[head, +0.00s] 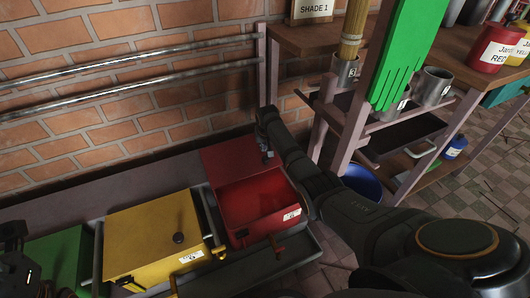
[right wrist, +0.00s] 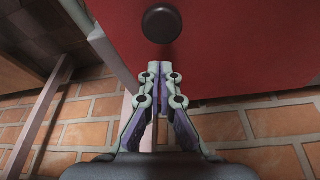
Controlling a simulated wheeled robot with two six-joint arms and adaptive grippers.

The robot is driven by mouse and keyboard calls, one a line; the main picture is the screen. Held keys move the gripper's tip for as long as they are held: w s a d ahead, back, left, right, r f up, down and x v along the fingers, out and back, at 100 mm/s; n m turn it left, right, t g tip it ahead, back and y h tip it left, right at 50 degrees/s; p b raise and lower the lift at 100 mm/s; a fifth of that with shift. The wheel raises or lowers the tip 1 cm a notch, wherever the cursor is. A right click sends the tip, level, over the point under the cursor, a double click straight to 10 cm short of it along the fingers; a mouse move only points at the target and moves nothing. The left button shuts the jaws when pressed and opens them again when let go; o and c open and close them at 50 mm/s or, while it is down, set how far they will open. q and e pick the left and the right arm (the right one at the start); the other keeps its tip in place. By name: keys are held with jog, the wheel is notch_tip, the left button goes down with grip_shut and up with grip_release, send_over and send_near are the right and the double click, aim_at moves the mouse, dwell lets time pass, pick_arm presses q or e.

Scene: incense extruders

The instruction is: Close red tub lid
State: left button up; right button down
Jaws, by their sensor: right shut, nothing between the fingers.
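The red tub (head: 240,226) stands open in the tray, its inside visible from above. Its red lid (head: 222,160) is raised at the back, on the wall side. In the right wrist view the lid (right wrist: 235,55) fills the upper part, with a dark round knob (right wrist: 162,24) on its face. My right gripper (head: 266,153) is at the right end of the raised lid. It also shows in the right wrist view (right wrist: 160,68), fingers shut and empty, close to the lid's edge below the knob; whether they touch is unclear.
A closed yellow tub (head: 140,240) with a dark knob stands left of the red one, and a green tub (head: 58,262) further left. Metal pipes (head: 130,74) run along the brick wall. A wooden shelf with cups (head: 433,86) and a blue bucket (head: 362,181) stand right.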

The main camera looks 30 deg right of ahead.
jog(key=shift+s+a, duration=0.2)
jog(key=shift+s, duration=0.3)
jog(key=shift+s+a, duration=0.15)
jog(key=shift+s, duration=0.35)
jog(key=shift+s, duration=0.1)
